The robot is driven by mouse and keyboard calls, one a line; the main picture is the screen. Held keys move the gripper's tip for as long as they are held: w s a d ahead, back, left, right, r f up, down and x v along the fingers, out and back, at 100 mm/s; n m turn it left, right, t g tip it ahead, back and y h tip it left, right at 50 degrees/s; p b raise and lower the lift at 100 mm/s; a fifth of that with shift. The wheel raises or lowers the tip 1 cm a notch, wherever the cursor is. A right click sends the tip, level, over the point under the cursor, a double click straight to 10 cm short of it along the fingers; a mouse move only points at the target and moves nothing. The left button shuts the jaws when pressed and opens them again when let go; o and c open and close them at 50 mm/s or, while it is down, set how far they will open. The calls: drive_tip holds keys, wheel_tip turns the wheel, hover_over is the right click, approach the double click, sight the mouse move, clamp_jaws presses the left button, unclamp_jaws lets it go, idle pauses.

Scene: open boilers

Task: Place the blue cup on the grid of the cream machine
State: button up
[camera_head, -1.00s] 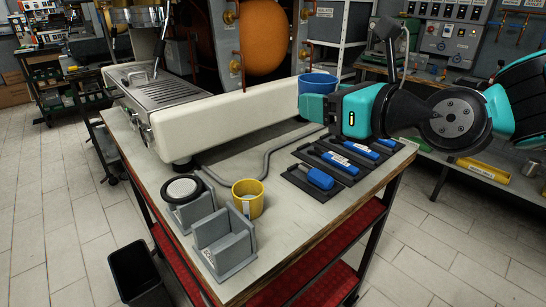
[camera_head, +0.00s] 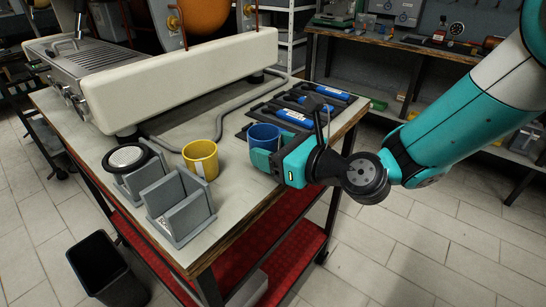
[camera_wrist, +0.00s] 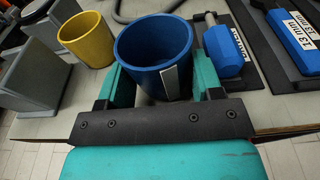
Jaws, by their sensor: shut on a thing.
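The blue cup (camera_head: 264,136) is held upright between the fingers of my gripper (camera_head: 270,158), above the front edge of the table. In the wrist view the blue cup (camera_wrist: 155,50) sits between the two teal fingers (camera_wrist: 158,88), its open top facing up. I cannot tell whether its base touches the table. The cream machine (camera_head: 190,75) stands at the back left of the table. Its ribbed metal grid (camera_head: 90,65) is on top at the far left, away from my gripper, and nothing stands on it.
A yellow cup (camera_head: 201,160) stands left of the blue cup, also in the wrist view (camera_wrist: 86,40). Grey holders (camera_head: 180,207) with a round black-rimmed part (camera_head: 127,157) stand at the front left. Blue-handled tools (camera_head: 290,115) lie on dark mats to the right. A grey hose crosses the table.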

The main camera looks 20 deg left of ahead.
drive_tip(key=shift+f, duration=0.5)
drive_tip(key=shift+f, duration=0.1)
drive_tip(key=o, duration=0.7)
drive_tip(key=shift+c, duration=0.2)
